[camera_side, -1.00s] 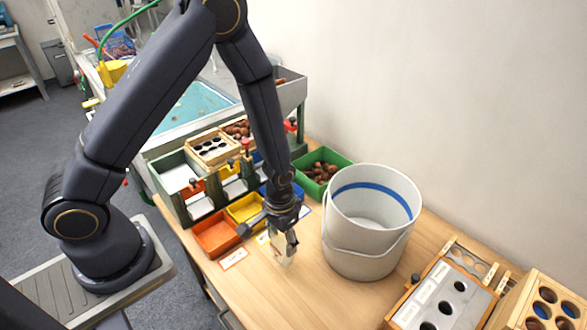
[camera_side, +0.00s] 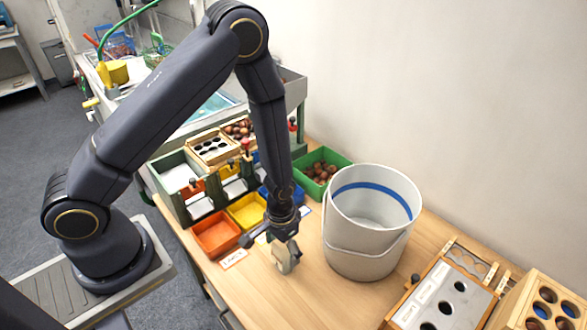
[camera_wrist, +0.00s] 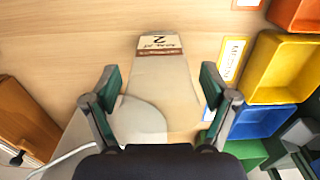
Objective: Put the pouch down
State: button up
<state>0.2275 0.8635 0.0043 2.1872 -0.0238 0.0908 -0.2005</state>
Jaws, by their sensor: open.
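The pouch (camera_wrist: 160,75) is pale beige, with a brown band and a label bearing a "2" at its far end in the wrist view. In the side view the pouch (camera_side: 290,264) is small and partly hidden by my gripper (camera_side: 284,240), at the tabletop left of the bucket. My gripper (camera_wrist: 158,82) is open, its two green-padded fingers on either side of the pouch, with visible gaps at its far part. Its near part is hidden behind the gripper body. I cannot tell exactly how its underside meets the table.
A white bucket (camera_side: 358,255) stands close on the right. Orange (camera_side: 216,234), yellow (camera_side: 247,211) and blue bins lie to the left, with label cards before them. A green bin (camera_side: 322,157) of chestnuts is behind. Boards with holes (camera_side: 445,297) stand at front right. Bare table lies in front.

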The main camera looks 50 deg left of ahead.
notch_tip(320, 180, up, 12)
jog(key=shift+r, duration=0.1)
jog(key=s+a+r+t, duration=0.1)
jog(key=a+r+t, duration=0.1)
jog(key=r, duration=0.6)
jog(key=s+a+r+t, duration=0.1)
jog(key=s+a+r, duration=0.1)
jog(key=r, duration=0.6)
jog(key=s+a+r+t, duration=0.2)
jog(key=s+a+r, duration=0.1)
jog(key=s+r, duration=0.4)
jog(key=shift+s+r+t, duration=0.3)
jog(key=shift+s+r, duration=0.1)
jog(key=shift+s, duration=0.1)
